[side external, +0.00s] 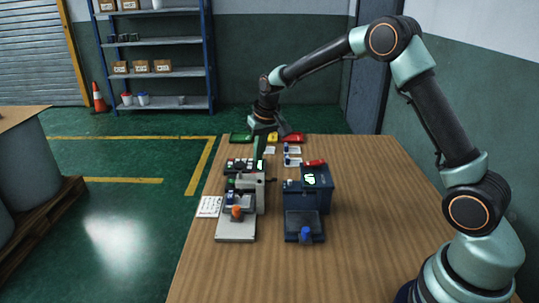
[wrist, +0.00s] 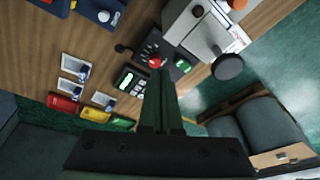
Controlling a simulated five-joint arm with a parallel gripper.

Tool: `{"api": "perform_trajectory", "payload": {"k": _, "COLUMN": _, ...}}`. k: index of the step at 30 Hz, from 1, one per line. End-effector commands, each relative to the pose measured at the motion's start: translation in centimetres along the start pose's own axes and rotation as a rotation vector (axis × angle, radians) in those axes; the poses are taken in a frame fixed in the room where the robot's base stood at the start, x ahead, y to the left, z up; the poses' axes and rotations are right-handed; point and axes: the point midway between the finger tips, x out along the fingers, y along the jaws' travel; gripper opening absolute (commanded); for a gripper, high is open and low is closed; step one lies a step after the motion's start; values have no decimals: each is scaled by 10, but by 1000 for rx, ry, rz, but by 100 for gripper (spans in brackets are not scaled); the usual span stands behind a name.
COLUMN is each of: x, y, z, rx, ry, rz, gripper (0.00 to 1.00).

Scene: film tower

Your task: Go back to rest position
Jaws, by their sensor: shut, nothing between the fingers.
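My gripper (side external: 258,157) points down above the table, behind the grey-white machine (side external: 236,230). In the wrist view its two fingers (wrist: 160,72) are together with nothing between them. Their tips appear just below a red button (wrist: 156,62) on a dark control panel. The picture does not settle how high they are above it. The arm reaches over the table from its base at the right front.
A dark blue machine (side external: 304,226) stands right of the grey-white one. White cards (wrist: 72,86) with small blue-topped items, and green, yellow and red trays (wrist: 63,103), lie at the far end. A paper sheet (side external: 209,207) lies at the left edge. The table's right side is clear.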

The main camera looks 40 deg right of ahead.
Motion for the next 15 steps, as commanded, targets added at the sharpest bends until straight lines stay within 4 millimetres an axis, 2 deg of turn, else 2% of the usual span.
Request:
{"api": "perform_trajectory", "payload": {"k": 1, "x": -17, "y": -2, "z": 3, "rx": -10, "ry": 14, "rz": -3, "gripper": 0}}
{"api": "perform_trajectory", "payload": {"k": 6, "x": -72, "y": -6, "z": 24, "rx": -46, "ry": 51, "rz": -12, "gripper": 0}}
{"api": "perform_trajectory", "payload": {"k": 15, "x": -148, "y": -6, "z": 84, "rx": -114, "ry": 114, "rz": -27, "gripper": 0}}
